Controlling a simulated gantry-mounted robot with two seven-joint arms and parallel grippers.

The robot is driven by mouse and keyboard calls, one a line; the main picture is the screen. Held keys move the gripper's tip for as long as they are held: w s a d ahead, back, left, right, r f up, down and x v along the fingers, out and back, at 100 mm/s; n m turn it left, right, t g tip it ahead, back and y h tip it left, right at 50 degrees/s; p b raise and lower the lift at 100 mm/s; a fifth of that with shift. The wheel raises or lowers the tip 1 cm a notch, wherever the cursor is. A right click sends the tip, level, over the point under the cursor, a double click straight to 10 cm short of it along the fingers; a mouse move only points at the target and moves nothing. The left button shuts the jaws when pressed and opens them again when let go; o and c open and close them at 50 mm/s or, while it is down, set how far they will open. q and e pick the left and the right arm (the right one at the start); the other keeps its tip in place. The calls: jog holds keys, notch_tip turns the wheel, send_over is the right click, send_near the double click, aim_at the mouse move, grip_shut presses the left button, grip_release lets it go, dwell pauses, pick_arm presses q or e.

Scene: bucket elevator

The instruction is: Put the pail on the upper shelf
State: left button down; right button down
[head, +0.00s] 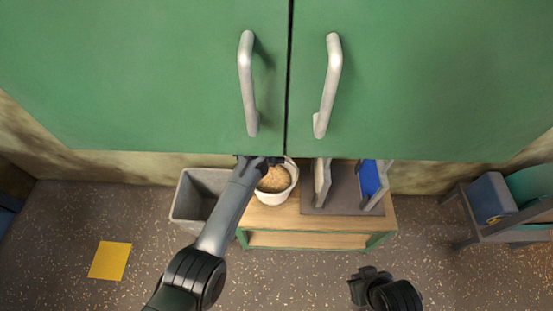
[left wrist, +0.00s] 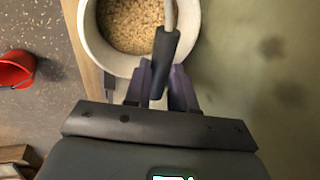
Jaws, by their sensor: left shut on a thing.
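A white pail (head: 276,186) full of tan grains is at the wooden top of a low shelf unit (head: 265,217), below the green cabinet. I cannot tell whether it rests on the top or hangs just above it. In the left wrist view, the pail (left wrist: 128,58) has a wire handle with a dark grip (left wrist: 167,58). My left gripper (left wrist: 165,82) is shut on this grip, beside the pail's rim. In the head view, the left gripper (head: 270,161) is at the pail's far side, partly hidden by my arm. My right gripper (head: 366,277) is low on the right, away from everything; its jaw opening is unclear.
Green cabinet doors (head: 180,80), closed, with two grey handles, overhang the unit. A grey bin (head: 187,197) stands left of it. A grey rack (head: 342,190) with upright boards occupies its right side. A red bucket (left wrist: 15,70) is on the floor. A blue-and-green chair-like object (head: 490,200) is far right.

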pick_arm(q)
jog(key=shift+w+f, duration=0.1)
jog(key=shift+w, duration=0.05)
dwell(0.3)
jog(key=c, duration=1.2)
grip_release()
jog(key=shift+f, duration=0.2)
jog(key=shift+o, duration=1.3)
